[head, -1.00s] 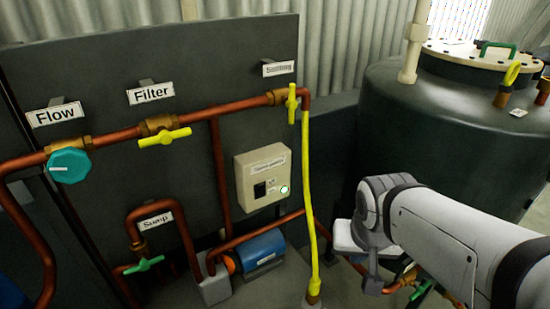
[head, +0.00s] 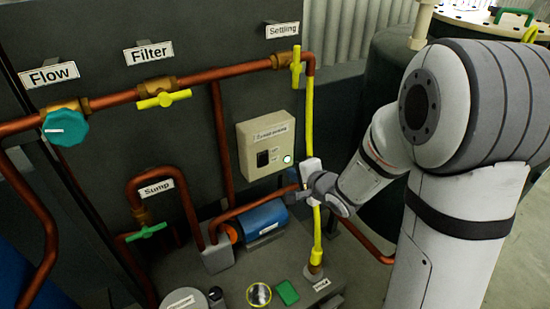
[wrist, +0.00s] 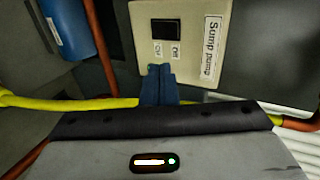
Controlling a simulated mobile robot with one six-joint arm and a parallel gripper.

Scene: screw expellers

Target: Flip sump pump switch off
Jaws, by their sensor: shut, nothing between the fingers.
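The cream sump pump switch box (head: 265,133) hangs on the dark panel, and its edge fills the top of the wrist view (wrist: 188,75). Its black switch (head: 262,158) also shows in the wrist view (wrist: 166,30), with small labels beside it and a "Sump pump" label (wrist: 212,46). A round lamp (head: 287,160) glows pale green right of the switch in the head view. My gripper (wrist: 158,70) is shut and empty, its fingertips overlapping the box's edge in the wrist view, apart from the switch. I cannot tell whether they touch the box.
A yellow hose (head: 309,115) runs down beside the box and passes behind my gripper in the wrist view. Copper pipes (head: 216,130) and a blue pump (head: 263,220) lie left and below. A yellow-handled valve (head: 295,66) is above. A dark tank (head: 388,75) stands right.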

